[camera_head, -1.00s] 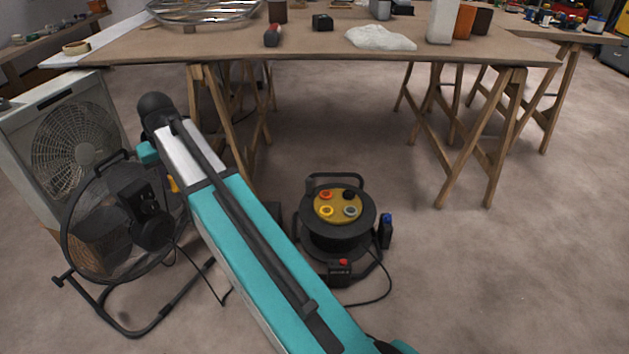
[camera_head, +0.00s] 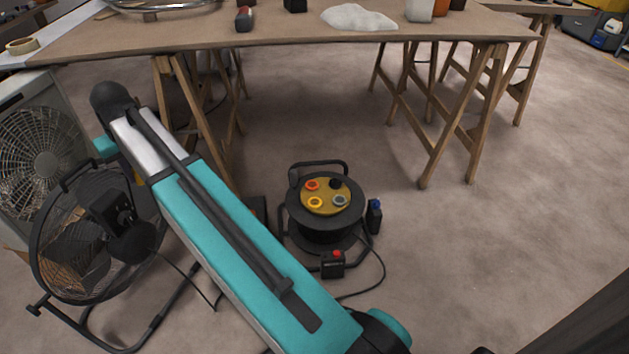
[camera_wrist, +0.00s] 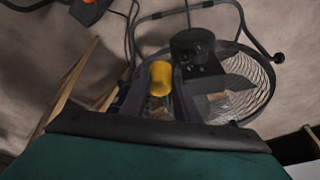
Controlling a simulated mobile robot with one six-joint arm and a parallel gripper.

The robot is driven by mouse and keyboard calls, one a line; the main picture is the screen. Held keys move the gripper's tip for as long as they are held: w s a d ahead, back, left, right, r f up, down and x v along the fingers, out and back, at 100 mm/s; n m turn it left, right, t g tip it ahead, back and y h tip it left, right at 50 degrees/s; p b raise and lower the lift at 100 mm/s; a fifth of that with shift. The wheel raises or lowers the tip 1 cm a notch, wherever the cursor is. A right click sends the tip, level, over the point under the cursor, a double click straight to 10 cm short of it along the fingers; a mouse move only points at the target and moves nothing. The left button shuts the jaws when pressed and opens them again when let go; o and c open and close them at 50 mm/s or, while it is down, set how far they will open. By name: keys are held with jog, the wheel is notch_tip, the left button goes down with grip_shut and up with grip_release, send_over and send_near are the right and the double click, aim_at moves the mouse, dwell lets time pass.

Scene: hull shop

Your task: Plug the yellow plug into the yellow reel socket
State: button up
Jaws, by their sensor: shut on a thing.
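The yellow plug (camera_wrist: 160,78) is held between the fingers of my gripper (camera_wrist: 160,90) in the wrist view. The gripper is shut on it, above the black floor fan. The black cable reel (camera_head: 289,215) stands on the floor right of my arm. Its yellow top disc (camera_head: 326,193) carries several sockets. The yellow socket (camera_head: 316,202) is at the front left of the disc, with red, black and grey ones around it. It looks empty. The plug is well apart from the reel.
A black floor fan (camera_head: 106,215) stands left of my arm, before a white box fan (camera_head: 38,150). A workbench (camera_head: 270,33) on wooden trestles is behind. Floor at right is clear.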

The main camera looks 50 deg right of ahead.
jog(key=shift+d, duration=0.15)
jog(key=s+d+f+n+p, duration=0.15)
jog(key=d+f, duration=0.45)
jog(key=d, duration=0.7)
jog(key=s+d+f+n, duration=0.25)
jog(key=d+f, duration=0.25)
jog(key=d, duration=0.8)
jog(key=s+d+f, duration=0.5)
jog(key=s+d, duration=0.3)
jog(key=d, duration=0.2)
jog(key=s+d+f+n+y+p, duration=0.1)
jog(key=s+d+f, duration=0.5)
jog(key=s+d, duration=0.2)
jog(key=shift+s+d+f+n+y, duration=0.2)
jog(key=shift+d+f+n+y, duration=0.1)
jog(key=shift+d, duration=0.8)
jog(key=shift+f, duration=0.1)
jog(key=shift+f+b, duration=1.85)
jog(key=shift+f, duration=0.9)
jog(key=shift+s+p, duration=0.1)
jog(key=shift+p, duration=0.8)
jog(key=shift+f, duration=0.25)
